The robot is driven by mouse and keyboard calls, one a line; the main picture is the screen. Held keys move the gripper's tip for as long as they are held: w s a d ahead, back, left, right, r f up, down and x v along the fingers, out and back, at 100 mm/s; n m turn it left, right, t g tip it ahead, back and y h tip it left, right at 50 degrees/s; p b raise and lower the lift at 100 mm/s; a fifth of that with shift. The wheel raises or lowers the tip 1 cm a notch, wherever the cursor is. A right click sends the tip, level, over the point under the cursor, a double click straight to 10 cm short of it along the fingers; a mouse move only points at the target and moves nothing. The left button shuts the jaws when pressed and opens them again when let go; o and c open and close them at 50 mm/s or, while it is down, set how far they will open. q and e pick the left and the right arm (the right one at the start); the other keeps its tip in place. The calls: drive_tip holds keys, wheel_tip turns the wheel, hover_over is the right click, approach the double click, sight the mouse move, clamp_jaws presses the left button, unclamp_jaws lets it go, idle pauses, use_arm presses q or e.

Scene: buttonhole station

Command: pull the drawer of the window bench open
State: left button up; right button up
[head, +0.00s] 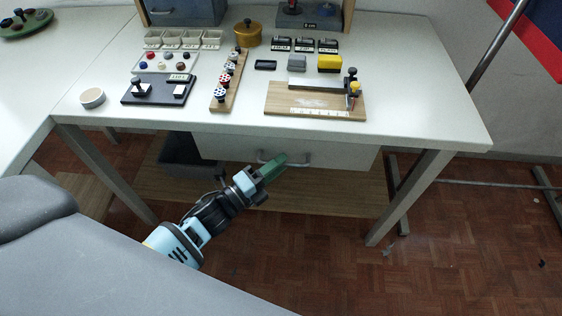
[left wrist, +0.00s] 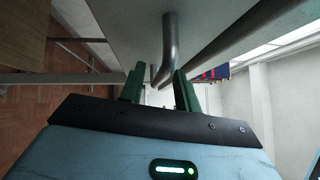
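The window bench (head: 420,120) is a white table in the head view. Its drawer (head: 340,154) has a pale front below the tabletop's front edge, with no open gap visible. The grey bar handle (head: 302,160) is on that front; its left part is partly covered by my left gripper. My left gripper (head: 279,163) has green fingers and reaches up to the handle from the lower left. In the left wrist view, its fingers (left wrist: 160,88) stand apart and the curved handle (left wrist: 170,48) lies between and just beyond them. I cannot tell whether they touch it. My right gripper is not in view.
A wooden board (head: 285,100) with a ruler and a small clamp lies near the bench's front edge. A button rack (head: 228,82) and a black tray (head: 150,92) stand left of it. A dark bin (head: 188,160) is below.

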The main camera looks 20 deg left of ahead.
use_arm(q)
drive_tip(key=shift+w+d, duration=0.35)
drive_tip(key=shift+w, duration=0.25)
clamp_jaws()
